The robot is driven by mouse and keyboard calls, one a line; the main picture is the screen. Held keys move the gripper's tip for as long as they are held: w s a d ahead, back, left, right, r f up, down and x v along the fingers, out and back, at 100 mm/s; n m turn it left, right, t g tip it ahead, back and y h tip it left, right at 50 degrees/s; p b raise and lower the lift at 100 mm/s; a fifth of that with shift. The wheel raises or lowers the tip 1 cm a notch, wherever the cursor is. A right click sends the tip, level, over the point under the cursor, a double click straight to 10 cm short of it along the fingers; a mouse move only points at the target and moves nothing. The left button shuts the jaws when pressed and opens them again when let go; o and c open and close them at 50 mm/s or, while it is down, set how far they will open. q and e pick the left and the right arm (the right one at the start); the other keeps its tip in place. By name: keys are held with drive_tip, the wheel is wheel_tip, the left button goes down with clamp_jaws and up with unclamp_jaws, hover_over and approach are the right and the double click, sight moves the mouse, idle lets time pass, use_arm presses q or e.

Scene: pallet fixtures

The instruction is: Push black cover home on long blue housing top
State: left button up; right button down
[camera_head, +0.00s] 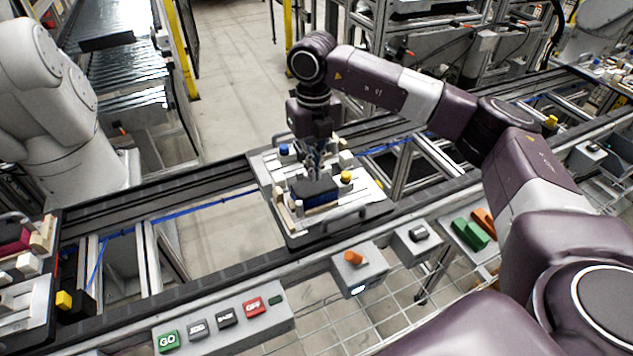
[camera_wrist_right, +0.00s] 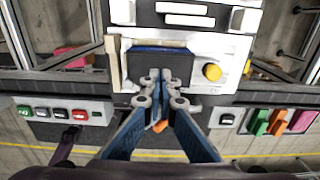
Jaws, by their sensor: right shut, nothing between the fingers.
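The long blue housing (camera_head: 322,201) sits in the fixture on the pallet (camera_head: 296,240), with the black cover (camera_head: 314,187) on its top. In the right wrist view the dark cover (camera_wrist_right: 138,63) shows with a blue strip of the housing (camera_wrist_right: 158,48) along its far edge. My right gripper (camera_head: 316,174) points down at the cover, its fingers shut and empty. In the right wrist view its fingertips (camera_wrist_right: 161,76) overlap the cover; whether they touch it I cannot tell. Whether the cover is fully seated I cannot tell. My left gripper is not in view.
A yellow knob (camera_head: 346,176) and a blue knob (camera_head: 284,149) stand on the pallet near the housing. A button panel (camera_head: 215,325) and a box with an orange knob (camera_head: 354,258) line the near conveyor edge. Another pallet (camera_head: 28,275) stands at the left.

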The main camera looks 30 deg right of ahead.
sight(315, 185)
drive_tip(key=shift+r+p, duration=1.3)
drive_tip(key=shift+r, duration=1.15)
drive_tip(key=shift+f, duration=0.1)
